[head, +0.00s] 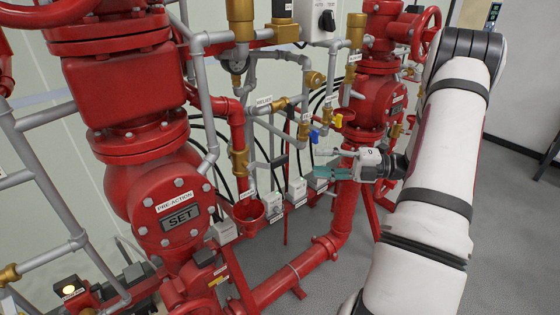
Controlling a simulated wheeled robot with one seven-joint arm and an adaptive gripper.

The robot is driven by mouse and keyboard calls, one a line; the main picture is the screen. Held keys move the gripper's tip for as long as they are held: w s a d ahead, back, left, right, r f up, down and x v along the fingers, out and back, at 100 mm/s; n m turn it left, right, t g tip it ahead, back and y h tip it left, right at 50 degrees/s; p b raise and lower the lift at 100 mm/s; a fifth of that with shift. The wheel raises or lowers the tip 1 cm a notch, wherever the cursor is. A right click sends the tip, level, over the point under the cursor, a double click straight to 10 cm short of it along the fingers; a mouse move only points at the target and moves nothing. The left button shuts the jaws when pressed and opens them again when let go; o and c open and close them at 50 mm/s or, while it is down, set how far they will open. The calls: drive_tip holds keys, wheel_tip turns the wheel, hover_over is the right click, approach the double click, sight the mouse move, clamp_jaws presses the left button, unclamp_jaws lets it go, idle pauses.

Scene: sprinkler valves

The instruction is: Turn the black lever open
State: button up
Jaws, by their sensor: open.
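A small dark handle (278,161), which looks like the black lever, shows among the thin grey pipes in the middle of the head view. It is small, and its exact angle is hard to tell. My gripper (318,164) is to the right of it, pointing left, with its fingers apart and nothing between them. A gap shows between the fingertips and the dark handle in the picture; the depth between them is unclear. My white arm comes in from the lower right.
A blue handle (314,136) and a yellow handle (338,121) sit just above my gripper. A large red valve (130,90) with a SET plate (181,218) stands left. Another red valve (378,100) stands behind my gripper. Grey floor (505,230) is clear at right.

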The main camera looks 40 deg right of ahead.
sight(286, 161)
drive_tip(key=p+x, duration=0.1)
drive_tip(key=x, duration=1)
drive_tip(key=shift+w+a, duration=0.1)
drive_tip(key=shift+w, duration=0.05)
clamp_jaws()
